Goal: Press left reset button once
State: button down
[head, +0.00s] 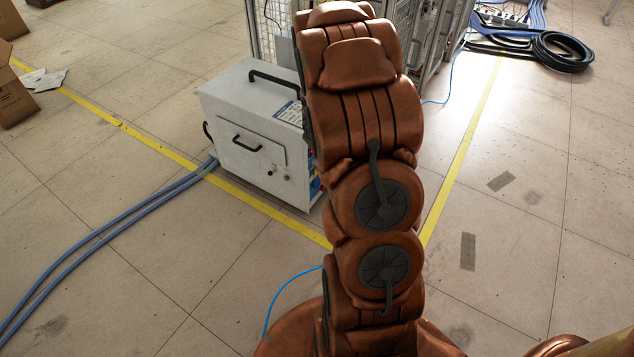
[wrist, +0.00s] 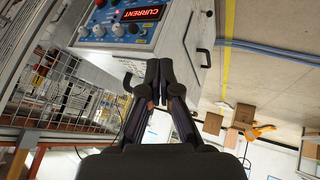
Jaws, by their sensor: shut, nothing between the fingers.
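The induction heater, a white box (head: 235,105), stands on the floor left of my arm in the head view. Its side with handle and small knobs faces the camera. In the wrist view its blue control panel (wrist: 120,36) is at the top, with a red CURRENT display (wrist: 143,13) and several knobs or buttons (wrist: 99,30). I cannot tell which of these is the left reset button. My gripper (wrist: 158,68) is shut and empty, its fingertips below the panel in the picture, apparently apart from it. In the head view my arm hides the gripper and most of the panel side.
A wire-mesh cage (head: 272,30) stands behind the heater; mesh also fills the left of the wrist view (wrist: 60,90). Blue hoses (head: 110,235) run from the heater across the floor. A black coiled hose (head: 562,52) lies at the back right. The right floor is mostly clear.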

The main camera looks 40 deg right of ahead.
aim_at(315, 172)
jog(key=d+f+t+b, duration=0.2)
jog(key=d+f+b, duration=0.2)
jog(key=f, duration=0.6)
jog(key=s+d+f+t+h+b, duration=0.1)
jog(key=d+f+b, duration=0.4)
jog(key=f, duration=0.5)
jog(key=d+f+t+h+b, duration=0.1)
jog(key=d+f+t+b, duration=0.2)
jog(key=f+b, duration=0.3)
notch_tip(315, 172, down, 5)
jog(key=shift+s+d+f+t+b, duration=0.15)
jog(key=shift+d+t+b, duration=0.2)
jog(key=shift+d, duration=0.4)
jog(key=w+a, duration=0.2)
jog(key=w, duration=0.6)
jog(key=shift+w+a, duration=0.25)
jog(key=shift+a, duration=0.05)
jog(key=shift+w+a+p, duration=0.25)
jog(key=shift+w+p, duration=0.25)
jog(key=shift+w, duration=0.25)
jog(key=shift+s, duration=0.1)
jog(key=shift+s+d, duration=0.25)
jog(key=shift+s, duration=0.45)
